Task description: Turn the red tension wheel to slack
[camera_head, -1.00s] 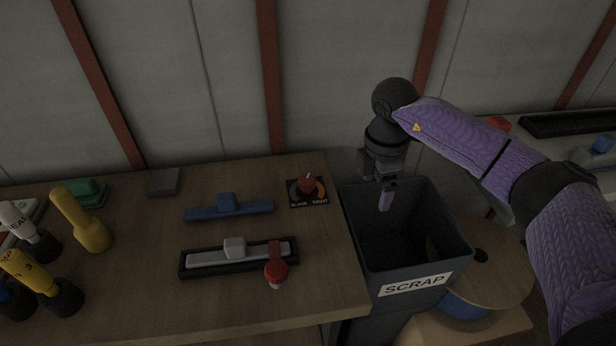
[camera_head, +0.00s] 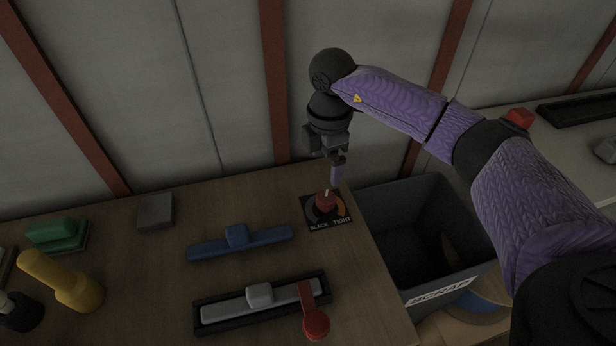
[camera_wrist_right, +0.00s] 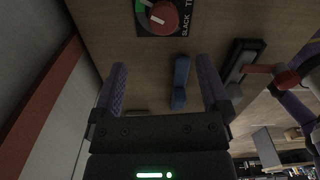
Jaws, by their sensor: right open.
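The red tension wheel (camera_head: 326,203) sits on a small black dial plate (camera_head: 316,225) marked SLACK and TIGHT, near the table's back right corner. Its white pointer mark points roughly away from me, between the two labels. The wheel also shows at the top of the right wrist view (camera_wrist_right: 164,18), with a green arc beside it. My right gripper (camera_head: 335,178) hangs fingers down just behind and above the wheel. In the right wrist view its two fingers (camera_wrist_right: 162,72) are spread apart with nothing between them; the wheel lies beyond the tips. My left gripper is out of view.
A dark SCRAP bin (camera_head: 440,290) stands right of the table edge. A blue handled bar (camera_head: 240,242) and a grey bar in a black tray (camera_head: 205,320) with a red lever (camera_head: 314,322) lie nearby. A grey block (camera_head: 155,212) and green block (camera_head: 58,235) are left.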

